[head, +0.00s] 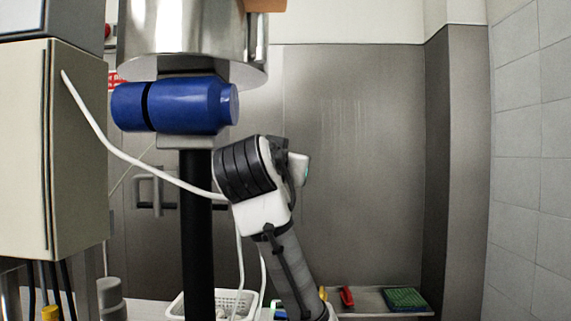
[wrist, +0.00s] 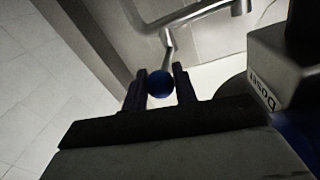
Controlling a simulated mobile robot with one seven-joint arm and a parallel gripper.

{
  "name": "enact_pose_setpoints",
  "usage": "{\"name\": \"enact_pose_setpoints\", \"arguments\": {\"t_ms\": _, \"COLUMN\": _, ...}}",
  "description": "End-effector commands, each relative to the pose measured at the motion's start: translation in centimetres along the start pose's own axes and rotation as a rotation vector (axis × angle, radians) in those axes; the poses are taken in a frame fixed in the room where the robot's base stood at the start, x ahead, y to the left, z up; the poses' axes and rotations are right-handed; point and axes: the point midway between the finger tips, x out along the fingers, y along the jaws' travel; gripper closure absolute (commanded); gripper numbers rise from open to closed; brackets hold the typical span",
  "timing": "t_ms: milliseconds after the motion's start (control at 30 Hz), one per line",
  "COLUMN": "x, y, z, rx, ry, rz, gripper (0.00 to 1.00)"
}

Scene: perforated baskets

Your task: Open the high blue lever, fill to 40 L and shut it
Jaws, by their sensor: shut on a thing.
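In the wrist view, my gripper (wrist: 161,80) is shut on a round blue knob (wrist: 160,84), with one dark finger on each side of it. A thin metal stem (wrist: 168,58) runs from the knob up toward a bent metal pipe (wrist: 200,14); I take the knob and stem to be the blue lever. In the head view my gripper and the lever are hidden. No litre reading can be made out in either view.
In the head view, a steel vessel (head: 190,35) with a blue cylinder (head: 172,106) below it stands close to my arm. A pale cabinet (head: 75,150) with a white cable (head: 140,163) is at left. A white perforated basket (head: 180,307) and a green pad (head: 405,299) are low down.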

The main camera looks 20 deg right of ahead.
Motion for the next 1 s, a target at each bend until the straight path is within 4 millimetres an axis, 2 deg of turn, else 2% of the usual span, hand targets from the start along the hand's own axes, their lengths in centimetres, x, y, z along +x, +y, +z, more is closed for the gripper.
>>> {"name": "enact_pose_setpoints", "arguments": {"t_ms": 300, "x": 0.23, "y": -0.8, "z": 0.2, "rx": -0.002, "ry": 0.009, "rz": 0.049, "gripper": 1.0}}
{"name": "enact_pose_setpoints", "arguments": {"t_ms": 967, "x": 0.31, "y": -0.97, "z": 0.19, "rx": -0.002, "ry": 0.014, "rz": 0.071, "gripper": 1.0}}
{"name": "enact_pose_setpoints", "arguments": {"t_ms": 1000, "x": 0.31, "y": -0.97, "z": 0.19, "rx": -0.002, "ry": 0.014, "rz": 0.071, "gripper": 0.69}}
